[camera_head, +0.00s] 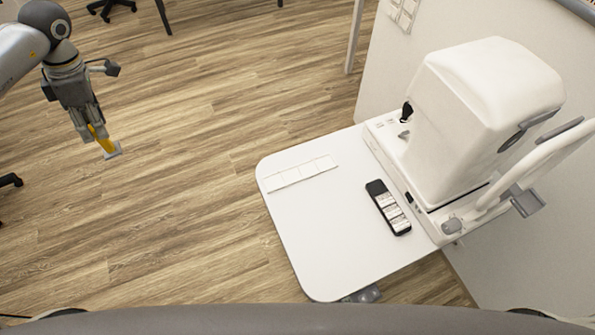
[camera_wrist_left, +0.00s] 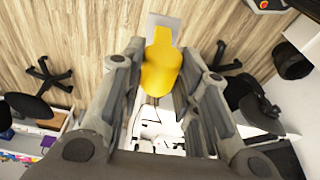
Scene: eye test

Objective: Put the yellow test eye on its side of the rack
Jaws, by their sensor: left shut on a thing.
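The yellow test eye (camera_head: 99,137) is held in my left gripper (camera_head: 92,129), in the air over the wooden floor at the upper left, apart from the table. A pale, flat piece shows at its lower end. In the left wrist view my left gripper (camera_wrist_left: 161,85) has its fingers on both sides of the yellow test eye (camera_wrist_left: 161,73), with the pale piece pointing up in the picture. On the white table lie a flat white sectioned strip (camera_head: 298,173) and a dark tray with white labelled pieces (camera_head: 376,187). I cannot tell which is the rack. My right gripper is not in view.
The white table (camera_head: 320,240) has clear room at its front and middle. A large white eye-test machine (camera_head: 480,110) stands at its right side by the wall. Wheeled chair bases (camera_head: 110,8) show at the floor's far edge. Open floor lies between my left gripper and the table.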

